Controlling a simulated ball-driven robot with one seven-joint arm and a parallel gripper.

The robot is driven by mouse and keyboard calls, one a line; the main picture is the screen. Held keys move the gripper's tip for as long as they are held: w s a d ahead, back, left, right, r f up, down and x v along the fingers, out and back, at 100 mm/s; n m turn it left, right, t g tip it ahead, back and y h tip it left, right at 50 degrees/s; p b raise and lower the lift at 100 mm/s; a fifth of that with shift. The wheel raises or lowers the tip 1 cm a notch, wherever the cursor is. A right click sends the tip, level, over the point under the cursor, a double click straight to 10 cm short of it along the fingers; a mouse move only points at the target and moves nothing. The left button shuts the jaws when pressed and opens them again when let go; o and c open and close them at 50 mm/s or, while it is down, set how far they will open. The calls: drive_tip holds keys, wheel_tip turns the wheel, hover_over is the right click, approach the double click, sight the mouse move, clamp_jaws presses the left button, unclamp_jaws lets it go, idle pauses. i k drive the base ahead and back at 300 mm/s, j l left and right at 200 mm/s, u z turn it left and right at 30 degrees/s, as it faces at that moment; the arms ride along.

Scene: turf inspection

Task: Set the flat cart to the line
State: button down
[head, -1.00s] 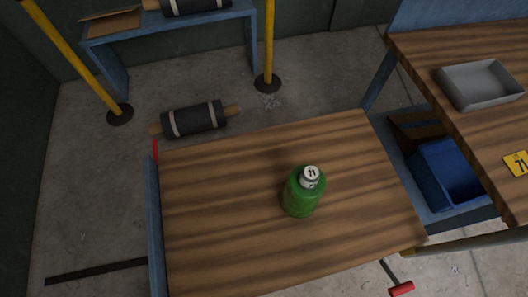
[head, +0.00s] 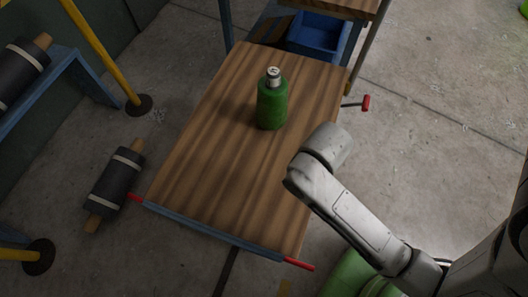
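The flat cart (head: 205,140) has a brown wood-grain top, a blue bar along its near edge and red ends at the near corners. A green bottle (head: 272,105) with a white numbered cap stands upright on the cart top. A dark strip (head: 228,268) on the floor, perhaps the line, starts just below the cart's near edge and runs down out of the picture; I cannot tell whether it goes under the cart. My pale arm reaches in from the lower right, over the cart's right side. My gripper does not show.
A dark roller with wooden ends (head: 115,182) lies on the floor left of the cart. Yellow posts (head: 92,45) on round bases and a blue bench (head: 45,85) stand at left. A blue bin (head: 318,35) is behind. Green rounded objects (head: 350,275) lie lower right. Floor at right is open.

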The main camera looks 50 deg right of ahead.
sight(223, 172)
drive_tip(key=k+l, duration=0.45)
drive_tip(key=l, duration=0.15)
drive_tip(key=k+l+u, duration=0.1)
drive_tip(key=k+l, duration=0.3)
drive_tip(key=l, duration=0.15)
